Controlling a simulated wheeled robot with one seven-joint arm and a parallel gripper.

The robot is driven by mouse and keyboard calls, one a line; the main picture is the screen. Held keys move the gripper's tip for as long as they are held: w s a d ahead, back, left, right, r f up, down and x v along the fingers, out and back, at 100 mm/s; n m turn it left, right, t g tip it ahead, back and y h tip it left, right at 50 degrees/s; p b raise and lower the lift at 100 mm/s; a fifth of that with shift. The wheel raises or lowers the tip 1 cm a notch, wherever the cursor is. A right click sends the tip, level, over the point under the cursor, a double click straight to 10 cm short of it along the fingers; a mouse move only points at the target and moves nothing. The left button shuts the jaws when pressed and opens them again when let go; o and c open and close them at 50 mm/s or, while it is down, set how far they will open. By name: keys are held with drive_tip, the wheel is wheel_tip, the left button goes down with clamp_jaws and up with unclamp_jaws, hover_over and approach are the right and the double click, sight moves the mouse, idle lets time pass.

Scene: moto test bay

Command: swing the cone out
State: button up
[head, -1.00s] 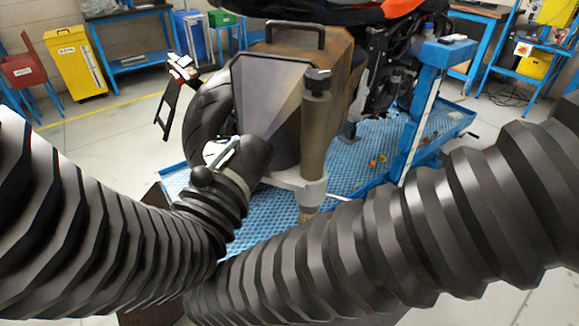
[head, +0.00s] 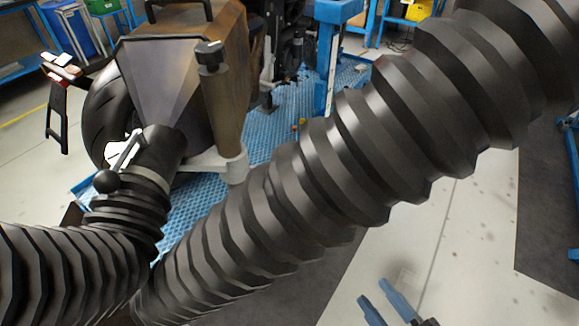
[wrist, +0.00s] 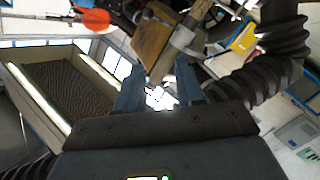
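The cone (head: 165,80) is a large grey and brown tapered hood with a black handle on top, behind the motorcycle's rear wheel (head: 101,115). An upright post (head: 222,110) with a dark knob stands at its right side. A black ribbed hose (head: 130,215) joins its lower end, beside a ball-ended lever (head: 107,181). My gripper (head: 372,292) shows blue fingers at the bottom, apart from the cone. In the wrist view my gripper (wrist: 157,68) is open and empty, with a brown block-like part, probably the cone (wrist: 156,38), beyond the fingertips.
A thick ribbed hose (head: 330,180) crosses the head view diagonally, between my gripper and the cone. The blue grated platform (head: 185,215) lies under the motorcycle, with a blue post (head: 325,60) on it. Pale floor (head: 460,220) is clear at right.

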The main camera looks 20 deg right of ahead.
drive_tip(key=w+f+n+y, duration=0.1)
drive_tip(key=w+f+n, duration=0.2)
drive_tip(key=w+n, duration=0.8)
drive_tip(key=y, duration=0.1)
approach(291, 168)
drive_tip(key=w+f, duration=0.1)
drive_tip(key=w, duration=0.1)
drive_tip(key=shift+n+t, duration=0.3)
drive_tip(key=shift+n, duration=0.1)
drive_tip(key=x, duration=0.8)
drive_tip(key=shift+w+a, duration=0.25)
clamp_jaws()
drive_tip(key=shift+d, duration=0.1)
